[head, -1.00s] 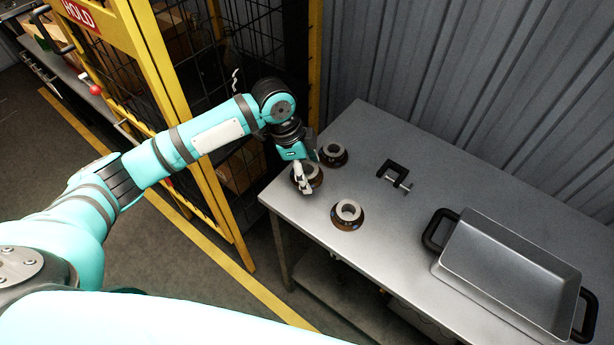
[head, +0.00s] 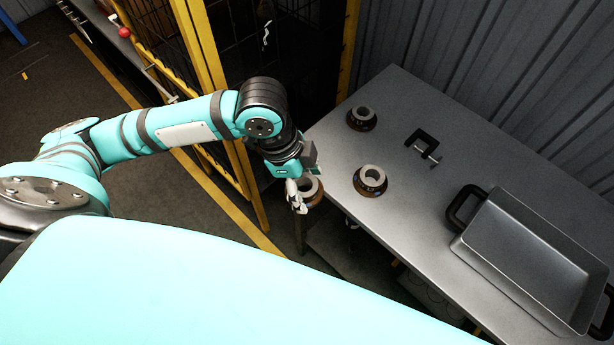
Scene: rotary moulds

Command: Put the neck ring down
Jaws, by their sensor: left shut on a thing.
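My left gripper (head: 301,187) is shut on a neck ring (head: 312,192), a dark brownish ring with a grey raised collar. It holds the ring at the table's near left corner, where ring and hand hide the edge. I cannot tell how high the ring is. Two similar rings stand on the grey metal table (head: 440,215): one farther back (head: 362,118), and one (head: 370,180) to the right of the held ring. My right gripper is not in view.
A grey tray with black handles (head: 530,265) stands at the right. A yellow-framed mesh fence (head: 205,75) is at the left, and a corrugated wall is behind. Bare tabletop lies between the rings and the tray.

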